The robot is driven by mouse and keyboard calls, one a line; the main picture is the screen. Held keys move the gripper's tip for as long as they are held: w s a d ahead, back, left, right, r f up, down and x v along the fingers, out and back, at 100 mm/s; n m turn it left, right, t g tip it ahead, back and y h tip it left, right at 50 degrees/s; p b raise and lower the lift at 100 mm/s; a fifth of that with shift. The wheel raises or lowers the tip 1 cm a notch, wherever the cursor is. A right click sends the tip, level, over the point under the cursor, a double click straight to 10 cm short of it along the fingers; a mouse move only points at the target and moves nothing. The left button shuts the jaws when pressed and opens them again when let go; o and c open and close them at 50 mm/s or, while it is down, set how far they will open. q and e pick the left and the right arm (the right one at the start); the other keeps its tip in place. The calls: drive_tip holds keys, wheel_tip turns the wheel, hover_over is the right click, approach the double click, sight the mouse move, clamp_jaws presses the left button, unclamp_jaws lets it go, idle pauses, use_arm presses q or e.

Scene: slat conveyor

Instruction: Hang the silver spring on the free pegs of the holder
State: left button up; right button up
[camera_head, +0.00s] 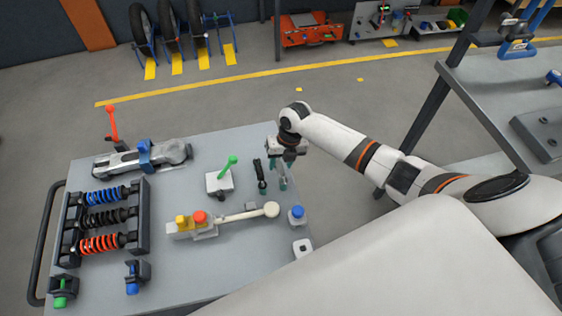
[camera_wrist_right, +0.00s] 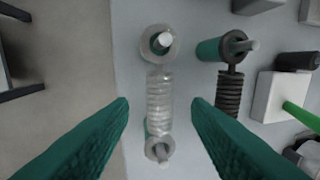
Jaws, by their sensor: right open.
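The silver spring (camera_wrist_right: 160,96) lies lengthwise between my right fingers in the right wrist view, with a ring at each end. A light peg tip shows in its upper ring (camera_wrist_right: 160,42) and another in its lower ring. My right gripper (camera_head: 279,178) is open above it, one finger on each side, with gaps. In the head view the gripper hides the spring. A dark spring (camera_wrist_right: 229,95) is beside it, and a grey peg tip shows in its top ring. The holder with free pegs cannot be made out clearly. My left gripper is out of view.
A black rack (camera_head: 140,220) with blue, black and red coil shocks stands on the grey table's left. A white box with a green lever (camera_head: 219,182) and a pale arm with yellow and red knobs (camera_head: 190,230) lie mid-table. The table's edge is close by.

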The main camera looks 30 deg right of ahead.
wheel_tip(320, 180, up, 11)
drive_tip(key=d, duration=0.2)
drive_tip(key=shift+s+d+r, duration=0.15)
drive_tip(key=shift+s+r, duration=0.05)
drive_tip(key=shift+s, duration=0.1)
idle(0.3)
